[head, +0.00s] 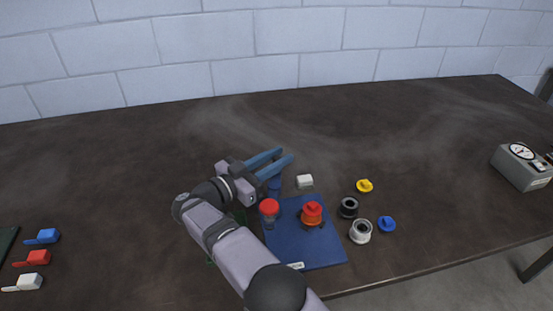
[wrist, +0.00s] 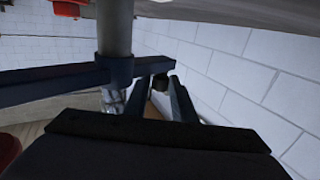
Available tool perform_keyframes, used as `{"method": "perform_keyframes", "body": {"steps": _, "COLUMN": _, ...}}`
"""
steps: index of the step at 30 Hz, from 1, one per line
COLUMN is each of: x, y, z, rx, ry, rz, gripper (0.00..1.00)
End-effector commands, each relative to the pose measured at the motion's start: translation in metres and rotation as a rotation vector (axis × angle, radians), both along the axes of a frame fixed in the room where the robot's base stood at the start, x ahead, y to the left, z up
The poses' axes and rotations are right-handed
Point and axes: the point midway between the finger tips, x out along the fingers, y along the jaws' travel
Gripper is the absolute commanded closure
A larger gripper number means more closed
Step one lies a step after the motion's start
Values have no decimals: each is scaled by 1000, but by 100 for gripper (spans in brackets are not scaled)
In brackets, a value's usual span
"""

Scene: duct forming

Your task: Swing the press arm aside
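In the wrist view a dark blue bar (wrist: 50,82), which looks like the press arm, runs level from the left edge past a collar on an upright grey post (wrist: 115,30). Its right end overlaps the tips of my gripper (wrist: 160,78), and I cannot tell whether they touch. In the head view my gripper (head: 279,160) is above the back left of the blue board (head: 290,245), its two blue fingers apart with nothing seen between them. A short blue upright (head: 275,186) shows below it. The press arm is not clear in the head view.
A red knob (head: 268,207) and a red-orange capped piece (head: 312,213) stand on the board. A white block (head: 304,181), black ring (head: 348,207), white ring (head: 360,231), yellow cap (head: 365,186) and blue cap (head: 387,224) lie nearby. A gauge box (head: 521,168) is far right.

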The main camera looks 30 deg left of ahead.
Motion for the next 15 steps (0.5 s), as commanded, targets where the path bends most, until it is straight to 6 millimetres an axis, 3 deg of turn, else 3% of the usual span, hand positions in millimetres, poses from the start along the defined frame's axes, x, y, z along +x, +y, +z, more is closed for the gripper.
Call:
{"method": "perform_keyframes", "body": {"steps": 11, "x": -1, "y": 1, "z": -1, "rx": 1, "ry": 3, "rz": 1, "gripper": 63}}
{"method": "perform_keyframes", "body": {"steps": 15, "x": -10, "y": 3, "z": -2, "rx": 1, "ry": 3, "rz": 2, "gripper": 63}}
